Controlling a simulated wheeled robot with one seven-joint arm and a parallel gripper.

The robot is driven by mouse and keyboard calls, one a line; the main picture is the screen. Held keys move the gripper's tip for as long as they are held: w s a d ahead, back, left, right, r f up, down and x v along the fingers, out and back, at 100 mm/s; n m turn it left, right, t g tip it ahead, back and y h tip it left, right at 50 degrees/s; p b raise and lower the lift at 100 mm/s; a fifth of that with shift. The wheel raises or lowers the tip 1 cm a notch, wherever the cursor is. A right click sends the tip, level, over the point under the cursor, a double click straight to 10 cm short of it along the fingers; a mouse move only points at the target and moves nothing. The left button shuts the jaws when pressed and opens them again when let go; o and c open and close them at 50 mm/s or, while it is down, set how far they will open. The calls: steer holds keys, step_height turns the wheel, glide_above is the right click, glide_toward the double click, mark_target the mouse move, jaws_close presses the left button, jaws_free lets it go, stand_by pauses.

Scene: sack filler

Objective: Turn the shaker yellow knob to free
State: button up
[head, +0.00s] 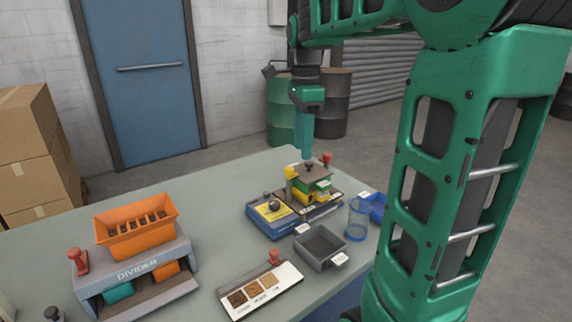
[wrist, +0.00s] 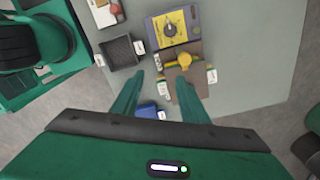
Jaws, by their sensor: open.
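The shaker (head: 268,216) stands on the table in the head view, a blue unit with a yellow panel and dark dial; in the wrist view it (wrist: 178,26) is at the top. The yellow knob (head: 291,172) is at the stack's left side; in the wrist view the yellow knob (wrist: 184,59) has a short bar pointing left. Its label text is too small to read. My gripper (head: 307,160) points down above the stack, open and empty, apart from the knob.
A grey bin (head: 320,246), a clear blue-tinted cup (head: 357,220) and a blue bin (head: 373,205) stand close by. A red knob (head: 326,158) rises behind the stack. A sample board (head: 260,290) and an orange-topped divider (head: 135,240) are left. The middle of the table (head: 215,225) is clear.

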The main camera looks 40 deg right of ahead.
mark_target(289, 167)
steer(key=w+r+m, duration=0.2)
steer(key=w+m, duration=0.2)
steer(key=w, duration=0.2)
steer(key=f, duration=1)
steer(key=shift+s+f, duration=0.15)
steer(key=shift+s, duration=0.05)
jaws_close()
